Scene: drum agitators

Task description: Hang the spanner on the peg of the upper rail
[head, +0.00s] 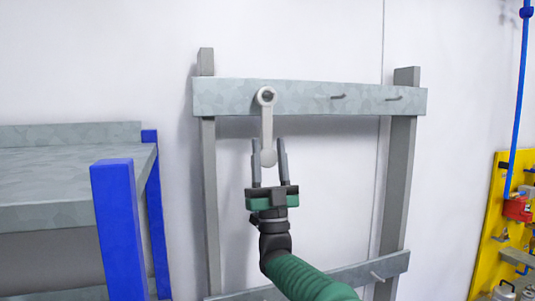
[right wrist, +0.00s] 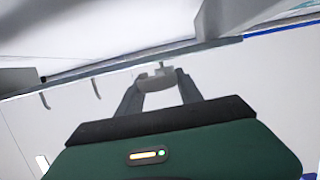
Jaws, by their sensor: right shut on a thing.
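The pale grey spanner (head: 267,125) is upright in front of the upper rail (head: 305,99). Its ring end lies over the left part of the rail, and a dark peg tip (head: 268,95) shows in the ring's hole. I cannot tell how far the peg passes through. My right gripper (head: 269,152) is shut on the spanner's lower end, below the rail. In the right wrist view the spanner (right wrist: 157,80) shows between the fingertips, partly hidden. My left gripper is not in view.
Two other bare pegs (head: 338,97) (head: 394,99) stick out of the upper rail to the right. A lower rail (head: 340,275) has a peg too. A grey shelf with blue posts (head: 118,225) stands at left; a yellow tool board (head: 487,235) is at right.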

